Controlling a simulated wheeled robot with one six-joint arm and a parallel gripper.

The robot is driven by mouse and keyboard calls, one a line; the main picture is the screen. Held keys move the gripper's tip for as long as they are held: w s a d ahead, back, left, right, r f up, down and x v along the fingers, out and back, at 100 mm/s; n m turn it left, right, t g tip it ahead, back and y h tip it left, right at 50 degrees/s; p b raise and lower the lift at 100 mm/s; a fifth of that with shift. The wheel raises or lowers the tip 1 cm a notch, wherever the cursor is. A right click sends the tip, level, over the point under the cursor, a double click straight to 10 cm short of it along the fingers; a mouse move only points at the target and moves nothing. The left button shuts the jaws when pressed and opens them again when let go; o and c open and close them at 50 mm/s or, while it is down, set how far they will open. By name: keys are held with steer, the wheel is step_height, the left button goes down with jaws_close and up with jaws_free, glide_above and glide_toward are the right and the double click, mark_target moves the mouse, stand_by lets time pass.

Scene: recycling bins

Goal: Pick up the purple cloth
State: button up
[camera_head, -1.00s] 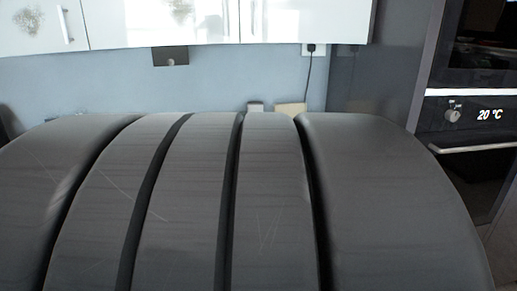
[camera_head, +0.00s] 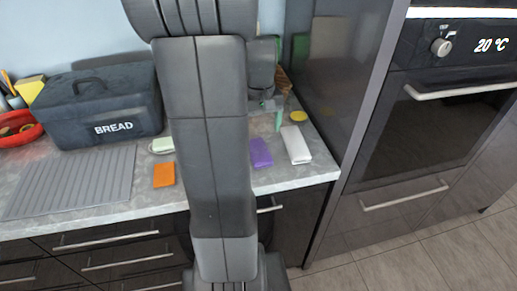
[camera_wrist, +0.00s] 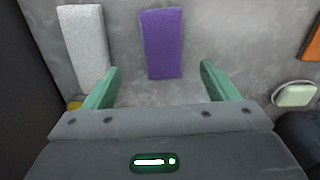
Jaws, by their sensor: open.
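The purple cloth (camera_head: 261,153) lies flat on the grey counter, just right of my arm in the head view. In the wrist view the purple cloth (camera_wrist: 162,44) is a folded rectangle ahead of my gripper (camera_wrist: 158,76), between the lines of its two green fingers. The fingers are spread wide with nothing between them. My gripper (camera_head: 272,104) also shows in the head view above the counter, partly hidden behind my arm. It is apart from the cloth.
A white cloth (camera_head: 296,145) lies right of the purple one, close to the tall dark cabinet (camera_head: 336,75). An orange cloth (camera_head: 164,174) and a pale green item (camera_head: 161,145) lie left of my arm. A BREAD box (camera_head: 103,107) and ridged mat (camera_head: 72,183) are further left.

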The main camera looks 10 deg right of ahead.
mark_target(259, 148)
steer(key=f, duration=0.8)
steer(key=shift+w+a, duration=0.1)
steer(key=shift+a, duration=0.1)
steer(key=c, duration=1.1)
step_height(259, 148, up, 10)
steer(key=shift+r, duration=0.1)
steer(key=o, duration=0.5)
steer(key=c, duration=0.4)
steer(key=shift+o, duration=0.2)
steer(key=shift+w+a, duration=0.1)
